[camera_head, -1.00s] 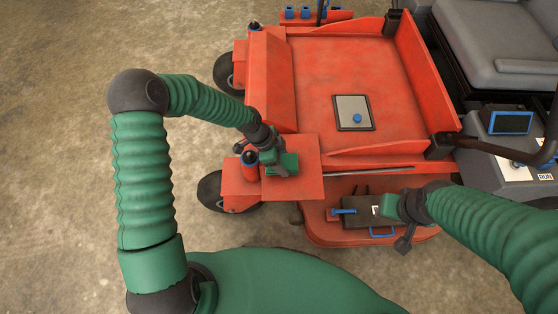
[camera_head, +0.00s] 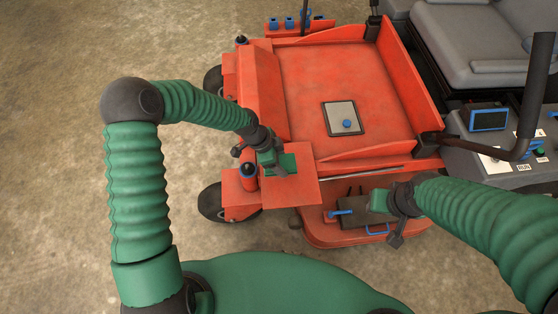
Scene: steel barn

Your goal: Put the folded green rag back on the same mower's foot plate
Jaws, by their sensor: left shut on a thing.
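The folded green rag (camera_head: 288,163) is a small dark green square at the front left of the red mower. My left gripper (camera_head: 274,161) is shut on its left side. The rag lies over or on a flat red panel (camera_head: 292,190); I cannot tell whether it touches.
The dark box (camera_head: 352,212) has blue handles and sits on the front red deck (camera_head: 330,236). A red post with a black knob (camera_head: 248,175) stands close left of my left gripper. The grey seat (camera_head: 475,45) and control console (camera_head: 500,140) are at right. Concrete floor is clear at left.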

